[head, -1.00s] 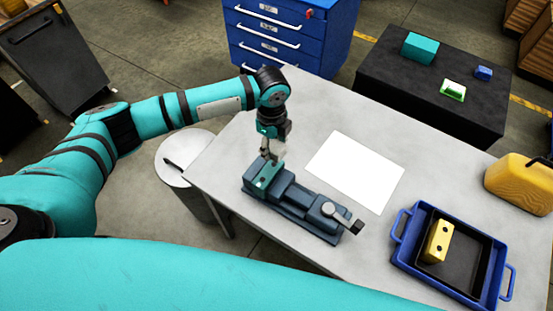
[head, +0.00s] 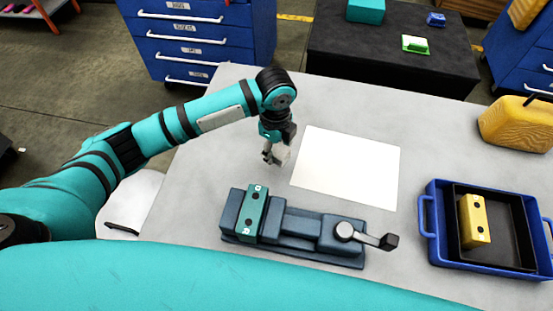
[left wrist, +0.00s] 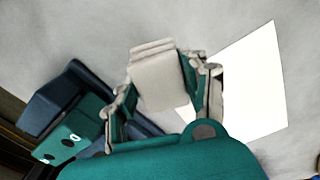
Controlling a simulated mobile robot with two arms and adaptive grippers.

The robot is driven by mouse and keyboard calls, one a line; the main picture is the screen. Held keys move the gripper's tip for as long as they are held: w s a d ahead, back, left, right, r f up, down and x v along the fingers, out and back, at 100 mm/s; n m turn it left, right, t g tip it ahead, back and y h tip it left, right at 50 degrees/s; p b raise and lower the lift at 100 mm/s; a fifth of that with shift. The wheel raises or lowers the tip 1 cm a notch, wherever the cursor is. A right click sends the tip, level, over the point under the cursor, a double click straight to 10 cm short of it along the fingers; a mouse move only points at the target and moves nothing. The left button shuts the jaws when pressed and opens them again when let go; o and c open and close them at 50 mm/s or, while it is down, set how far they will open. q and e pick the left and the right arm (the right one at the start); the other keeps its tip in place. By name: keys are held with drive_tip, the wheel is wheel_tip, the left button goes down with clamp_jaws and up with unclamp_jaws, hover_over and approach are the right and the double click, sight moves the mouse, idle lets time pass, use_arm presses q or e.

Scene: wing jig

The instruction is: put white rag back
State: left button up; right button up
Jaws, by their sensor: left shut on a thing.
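My left gripper (head: 271,153) is shut on a folded whitish-grey cloth, the white rag (head: 281,156). In the left wrist view the rag (left wrist: 160,80) sits between the two fingers. The gripper hangs over the table behind the vise, just left of a flat white sheet (head: 345,170). The rag looks clear of the vise; its exact height above the table is hard to tell. My right gripper is not in view.
A blue-grey vise (head: 300,228) with a teal block (head: 251,213) at its left end stands in front. A blue tray (head: 432,240) with a yellow block (head: 474,220) is at right. A yellow canister (head: 515,125) stands behind it.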

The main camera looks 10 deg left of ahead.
sight(276, 167)
use_arm(q)
drive_tip(key=shift+f, duration=1.3)
wheel_tip(276, 167, down, 3)
drive_tip(key=shift+f, duration=0.1)
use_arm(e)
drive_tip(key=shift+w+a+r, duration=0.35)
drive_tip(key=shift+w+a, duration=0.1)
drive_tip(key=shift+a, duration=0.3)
use_arm(q)
drive_tip(key=shift+f, duration=0.2)
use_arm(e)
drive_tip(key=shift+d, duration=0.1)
